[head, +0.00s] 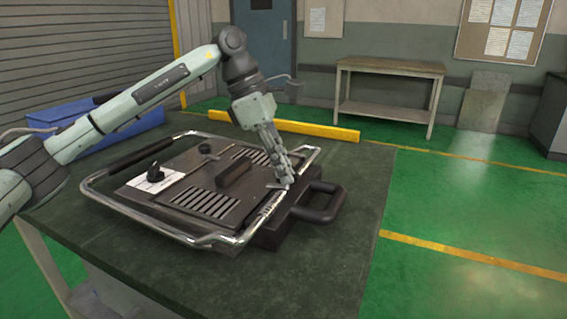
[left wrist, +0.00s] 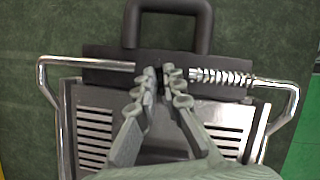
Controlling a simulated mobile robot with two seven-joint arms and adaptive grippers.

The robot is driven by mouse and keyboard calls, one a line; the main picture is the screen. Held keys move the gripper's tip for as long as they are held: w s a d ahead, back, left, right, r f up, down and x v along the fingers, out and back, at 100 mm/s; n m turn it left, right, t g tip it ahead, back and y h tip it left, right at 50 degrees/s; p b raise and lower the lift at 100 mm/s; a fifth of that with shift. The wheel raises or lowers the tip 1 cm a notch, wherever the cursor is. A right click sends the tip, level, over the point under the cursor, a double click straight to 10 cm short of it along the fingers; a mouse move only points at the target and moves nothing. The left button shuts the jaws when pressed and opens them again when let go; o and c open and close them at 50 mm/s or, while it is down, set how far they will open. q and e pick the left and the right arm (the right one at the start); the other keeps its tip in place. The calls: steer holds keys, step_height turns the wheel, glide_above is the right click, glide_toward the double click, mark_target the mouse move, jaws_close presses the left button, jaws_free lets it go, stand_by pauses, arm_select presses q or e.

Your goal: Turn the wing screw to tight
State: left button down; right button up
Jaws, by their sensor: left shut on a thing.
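The heating element (head: 168,213) is a dark, flat unit with slotted vents inside a bright metal tube frame, lying on the table. My left gripper (head: 286,182) reaches down from above to its right edge, beside the black loop handle (head: 321,212). In the left wrist view the gripper (left wrist: 159,73) has its fingertips close together at the dark edge block, between a metal rod (left wrist: 95,62) and a coil spring (left wrist: 222,77). It is shut on the wing screw, which the fingers mostly hide. Which way its wings point cannot be told. My right gripper is not in view.
The dark green table (head: 330,265) is clear in front. A blue bin (head: 75,112) stands behind at the left. A wooden bench (head: 390,68) stands farther back.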

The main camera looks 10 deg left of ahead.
arm_select(q)
steer(key=shift+w+r+m+g+p, duration=0.1)
steer(key=shift+m+g+p, duration=0.5)
steer(key=shift+m, duration=1.2)
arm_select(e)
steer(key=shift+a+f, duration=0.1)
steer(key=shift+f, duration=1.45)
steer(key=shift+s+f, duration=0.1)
arm_select(q)
steer(key=c, duration=1.6)
jaws_free()
steer(key=shift+c, duration=0.2)
steer(key=v, duration=1.1)
steer(key=shift+r, duration=0.45)
